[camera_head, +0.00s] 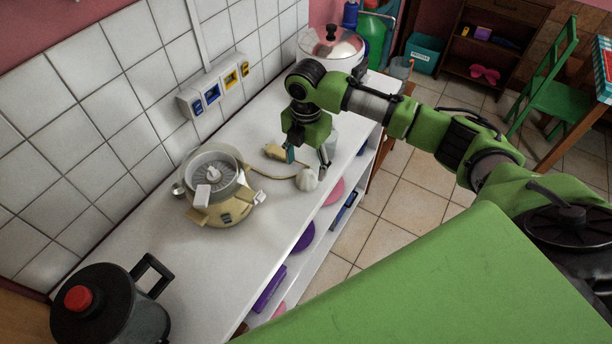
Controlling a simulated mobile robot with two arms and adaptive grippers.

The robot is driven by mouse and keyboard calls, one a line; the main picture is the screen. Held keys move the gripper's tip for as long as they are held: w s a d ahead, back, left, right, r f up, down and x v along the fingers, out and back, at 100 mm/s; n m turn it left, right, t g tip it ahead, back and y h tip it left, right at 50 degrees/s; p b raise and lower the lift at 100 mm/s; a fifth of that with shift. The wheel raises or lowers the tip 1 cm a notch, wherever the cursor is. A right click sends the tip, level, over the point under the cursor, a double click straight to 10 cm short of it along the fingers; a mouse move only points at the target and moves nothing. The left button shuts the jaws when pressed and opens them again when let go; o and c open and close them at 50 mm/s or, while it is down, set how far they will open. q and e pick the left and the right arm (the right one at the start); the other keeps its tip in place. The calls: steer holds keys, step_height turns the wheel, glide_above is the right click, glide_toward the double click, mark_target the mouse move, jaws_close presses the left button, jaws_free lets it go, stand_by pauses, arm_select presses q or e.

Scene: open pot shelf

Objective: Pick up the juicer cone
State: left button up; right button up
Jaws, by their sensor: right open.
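The juicer cone (307,180), small, white and ribbed, sits on the white shelf top (250,250) near its front edge. My right gripper (308,160) is open and empty, pointing down. Its fingertips show just above and behind the cone in the picture; I cannot tell whether they touch it. A cream juicer (232,207) with a round strainer bowl stands to the left of the cone. My left gripper is not in view.
A cream cord and plug (274,152) lie behind the cone. A dark pot with a red knob (108,304) stands at the near left. The shelf top between juicer and dark pot is clear.

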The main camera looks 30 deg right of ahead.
mark_target(308, 171)
steer(key=shift+s+f+p, duration=0.2)
steer(key=shift+f+p, duration=0.15)
steer(key=shift+f, duration=0.2)
steer(key=shift+s+f+p, duration=0.15)
steer(key=shift+f+p, duration=0.2)
steer(key=shift+f, duration=0.2)
step_height(308, 171, down, 2)
steer(key=shift+w+d+f, duration=0.1)
steer(key=shift+f, duration=0.1)
steer(key=c, duration=1.2)
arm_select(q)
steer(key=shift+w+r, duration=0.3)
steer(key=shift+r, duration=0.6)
arm_select(e)
steer(key=shift+r, duration=0.15)
